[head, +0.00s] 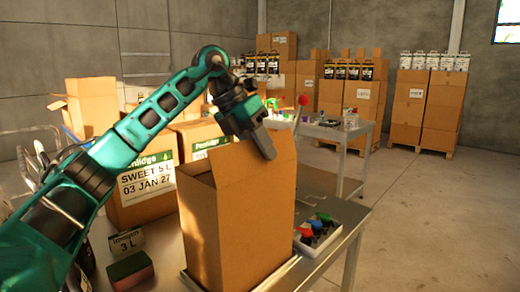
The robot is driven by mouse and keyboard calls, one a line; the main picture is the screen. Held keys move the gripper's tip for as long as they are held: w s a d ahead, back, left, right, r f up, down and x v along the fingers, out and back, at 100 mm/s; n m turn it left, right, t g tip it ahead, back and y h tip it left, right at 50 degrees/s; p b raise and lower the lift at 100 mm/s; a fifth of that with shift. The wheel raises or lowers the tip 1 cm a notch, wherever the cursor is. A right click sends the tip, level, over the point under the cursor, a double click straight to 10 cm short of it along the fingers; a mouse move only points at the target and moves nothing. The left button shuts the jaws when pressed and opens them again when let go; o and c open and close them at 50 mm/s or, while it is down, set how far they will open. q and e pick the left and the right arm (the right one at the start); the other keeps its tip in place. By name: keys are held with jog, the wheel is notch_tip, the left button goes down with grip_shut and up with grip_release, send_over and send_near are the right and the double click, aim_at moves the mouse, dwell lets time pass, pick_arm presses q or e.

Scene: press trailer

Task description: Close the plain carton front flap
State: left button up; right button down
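The plain brown carton (245,235) stands upright and open on the metal table, in the middle foreground of the head view. Its near side has no print. Upright cardboard flaps (285,160) rise at its top on the far and right sides. I cannot tell for sure which one is the front flap. My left gripper (264,148) hangs over the carton's top, its dark fingers pointing down beside the raised flaps. Its fingers overlap in this view, so I cannot tell whether it is open or touching the cardboard. My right gripper is not in view.
A printed carton (148,186) stands left of the plain one. A small sign (127,241) and a red-and-green block (130,270) sit front left. A tray of coloured caps (318,232) lies right of the carton. Stacked cartons (410,105) stand behind; the right floor is clear.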

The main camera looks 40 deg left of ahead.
pick_arm(q)
grip_shut()
jog(key=shift+a, duration=0.1)
dwell(0.5)
jog(key=h, duration=0.1)
jog(key=a+h+p, duration=0.1)
jog(key=shift+f+n+h, duration=0.15)
jog(key=shift+n+h, duration=0.15)
jog(key=shift+h, duration=0.1)
jog(key=shift+w+a+f+n+h, duration=0.1)
jog(key=shift+a+f+n+h, duration=0.2)
jog(key=shift+h, duration=0.65)
jog(key=shift+a+f+n+h, duration=0.2)
jog(key=shift+f+h, duration=0.05)
jog(key=shift+h, duration=0.7)
grip_release()
jog(key=shift+a, duration=0.1)
